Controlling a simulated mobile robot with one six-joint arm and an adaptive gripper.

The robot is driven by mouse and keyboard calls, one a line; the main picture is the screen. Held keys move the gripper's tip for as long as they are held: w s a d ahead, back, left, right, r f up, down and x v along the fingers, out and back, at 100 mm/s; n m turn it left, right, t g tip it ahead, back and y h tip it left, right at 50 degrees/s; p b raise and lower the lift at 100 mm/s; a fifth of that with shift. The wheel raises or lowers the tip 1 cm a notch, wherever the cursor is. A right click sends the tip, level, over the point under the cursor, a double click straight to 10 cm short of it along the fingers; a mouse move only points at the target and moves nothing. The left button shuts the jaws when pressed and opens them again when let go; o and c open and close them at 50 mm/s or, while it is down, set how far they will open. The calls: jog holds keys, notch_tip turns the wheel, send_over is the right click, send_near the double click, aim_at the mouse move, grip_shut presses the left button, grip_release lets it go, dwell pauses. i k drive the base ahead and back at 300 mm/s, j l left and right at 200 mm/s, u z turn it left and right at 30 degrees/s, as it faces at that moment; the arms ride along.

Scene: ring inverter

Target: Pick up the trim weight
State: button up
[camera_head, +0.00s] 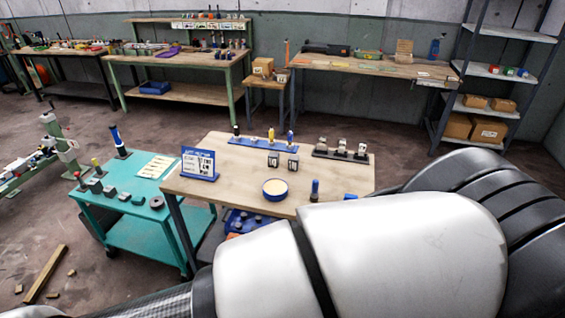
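I cannot tell for sure which object is the trim weight; things are small in this view. Several small grey blocks (109,191) sit on the teal cart (140,222), with a dark ring-shaped piece (157,202) near its right edge. On the wooden table (230,175) are two small grey blocks with white labels (283,161), and a dark rack with metal pieces (341,150). A round, pale-topped dish with a blue side (275,189) lies near the table's middle. My gripper is not in view; my white and black arm fills the lower right and hides part of the table.
A blue-framed sign (199,163) stands at the table's left, and blue-handled tools (315,190) stand near its front. A wooden plank (45,273) lies on the floor at left. Workbenches (180,93) and shelving (490,70) line the back. Floor between is open.

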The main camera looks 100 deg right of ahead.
aim_at(293, 161)
jog(key=z, duration=4.2)
jog(key=i+j+z, duration=0.35)
jog(key=j, duration=0.25)
jog(key=i+j+z, duration=0.1)
jog(key=j+z, duration=0.2)
jog(key=j, duration=0.35)
jog(key=i+j+z, duration=0.1)
jog(key=j+z, duration=0.25)
jog(key=j, duration=0.35)
jog(key=j+z, duration=0.3)
jog(key=j, duration=0.75)
